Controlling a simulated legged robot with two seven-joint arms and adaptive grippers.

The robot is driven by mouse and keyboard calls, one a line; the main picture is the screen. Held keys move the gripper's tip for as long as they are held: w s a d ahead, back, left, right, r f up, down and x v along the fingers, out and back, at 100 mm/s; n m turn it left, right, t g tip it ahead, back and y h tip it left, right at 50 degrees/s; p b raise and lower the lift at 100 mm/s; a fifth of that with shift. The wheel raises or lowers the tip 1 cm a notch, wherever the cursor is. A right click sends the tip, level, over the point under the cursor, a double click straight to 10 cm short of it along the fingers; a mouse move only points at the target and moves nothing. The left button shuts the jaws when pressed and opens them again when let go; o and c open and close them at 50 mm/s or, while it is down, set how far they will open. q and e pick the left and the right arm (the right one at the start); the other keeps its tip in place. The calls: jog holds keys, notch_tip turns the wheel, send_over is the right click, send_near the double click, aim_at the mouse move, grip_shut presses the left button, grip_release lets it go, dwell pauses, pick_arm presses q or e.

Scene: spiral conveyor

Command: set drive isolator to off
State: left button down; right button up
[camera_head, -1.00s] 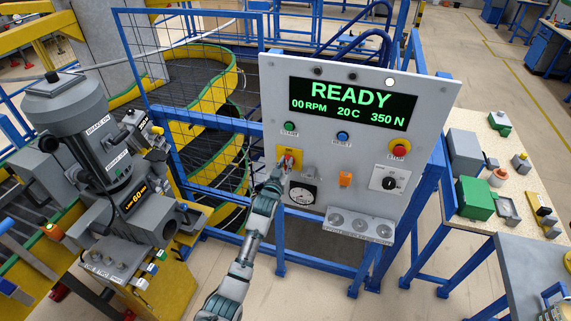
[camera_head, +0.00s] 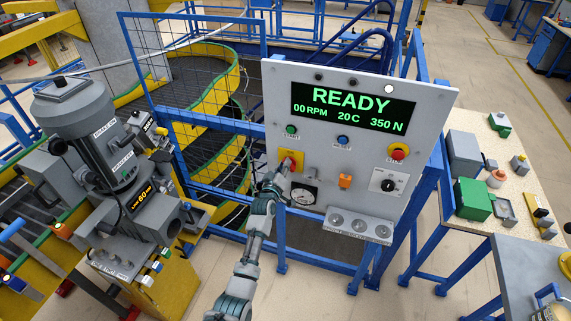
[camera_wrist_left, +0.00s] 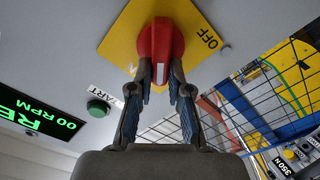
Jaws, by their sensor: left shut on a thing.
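The drive isolator is a red rotary handle (camera_head: 289,164) on a yellow plate (camera_head: 284,154) at the left of the grey control panel. In the left wrist view the red handle (camera_wrist_left: 161,48) has a white mark pointing down toward my gripper. The yellow plate (camera_wrist_left: 122,30) reads OFF at its right corner; another label at its lower left is mostly hidden. My left gripper (camera_head: 279,176) is shut on the handle; in the left wrist view its fingers (camera_wrist_left: 162,88) sit on either side of it. My right gripper is not in view.
A grey motor (camera_head: 85,115) stands left. A bench (camera_head: 480,145) stands right.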

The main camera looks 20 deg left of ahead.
pick_arm(q)
jog(key=shift+a+f+n+p, duration=0.1)
jog(key=shift+f+n+p, duration=0.15)
jog(key=shift+n, duration=1.4)
jog(key=shift+a+f+n+p, duration=0.15)
jog(key=shift+f+n, duration=0.1)
jog(key=shift+n, duration=1.35)
jog(key=shift+a+f+n+p, duration=0.1)
jog(key=shift+f+n+p, duration=0.15)
jog(key=shift+n, duration=1.4)
jog(key=shift+f, duration=0.1)
jog(key=c, duration=1.1)
grip_release()
jog(key=shift+w+a, duration=0.1)
jog(key=s, duration=1.2)
jog(key=shift+a, duration=0.15)
